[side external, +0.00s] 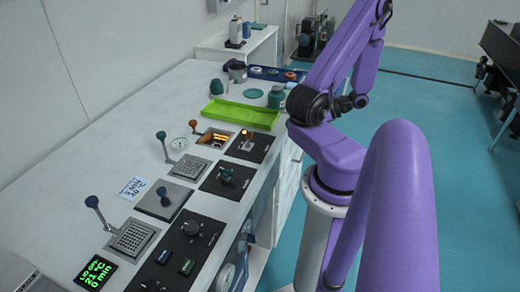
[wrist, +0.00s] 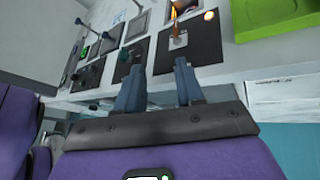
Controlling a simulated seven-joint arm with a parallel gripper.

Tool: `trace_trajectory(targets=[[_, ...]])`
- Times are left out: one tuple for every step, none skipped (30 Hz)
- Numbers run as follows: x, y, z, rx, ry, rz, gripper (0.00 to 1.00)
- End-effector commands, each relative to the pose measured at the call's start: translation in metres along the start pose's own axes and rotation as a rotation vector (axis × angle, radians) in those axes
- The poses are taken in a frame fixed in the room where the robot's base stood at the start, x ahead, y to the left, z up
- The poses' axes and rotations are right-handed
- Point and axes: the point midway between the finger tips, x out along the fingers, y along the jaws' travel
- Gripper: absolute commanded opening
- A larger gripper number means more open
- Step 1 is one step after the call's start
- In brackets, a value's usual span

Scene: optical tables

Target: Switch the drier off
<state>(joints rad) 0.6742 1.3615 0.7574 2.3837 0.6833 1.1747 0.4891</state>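No label naming the drier is readable. In the side view, a recess in the bench glows orange inside (side external: 215,138). Beside it is a black panel (side external: 262,147) with an upright pale lever (side external: 247,142) and an orange light. In the wrist view, this panel (wrist: 203,48), its lever (wrist: 178,34) and a lit orange lamp (wrist: 209,15) lie beyond my fingers. My gripper (wrist: 158,68) is open and empty, its two blue-grey fingers apart and short of the panel. It cannot be made out in the side view.
Nearer panels carry green knobs (side external: 227,174) and a round dial (side external: 191,227). Stalked levers (side external: 95,205) rise by metal grilles. A green display (side external: 96,272) is lit. A lime tray (side external: 238,114) lies behind the glowing recess.

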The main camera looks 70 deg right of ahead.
Motion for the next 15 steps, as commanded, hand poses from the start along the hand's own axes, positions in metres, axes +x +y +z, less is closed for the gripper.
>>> trace_trajectory(targets=[[0.003,0.001,0.002,-0.024,0.024,0.024,0.37],[0.005,0.002,0.003,-0.038,0.037,0.037,0.37],[0.007,0.002,0.004,-0.057,0.054,0.055,0.37],[0.008,0.003,0.005,-0.071,0.067,0.068,0.37],[0.010,0.004,0.006,-0.085,0.080,0.082,0.37],[0.012,0.005,0.007,-0.104,0.097,0.101,0.37],[0.013,0.005,0.008,-0.119,0.110,0.113,0.37],[0.015,0.006,0.009,-0.134,0.122,0.127,0.37],[0.017,0.007,0.010,-0.153,0.139,0.144,0.37],[0.018,0.008,0.011,-0.167,0.150,0.157,0.37],[0.020,0.009,0.011,-0.182,0.162,0.172,0.37],[0.022,0.010,0.012,-0.201,0.179,0.190,0.37],[0.023,0.011,0.013,-0.216,0.190,0.203,0.37],[0.025,0.011,0.014,-0.231,0.202,0.218,0.37],[0.027,0.013,0.015,-0.250,0.217,0.236,0.37]])
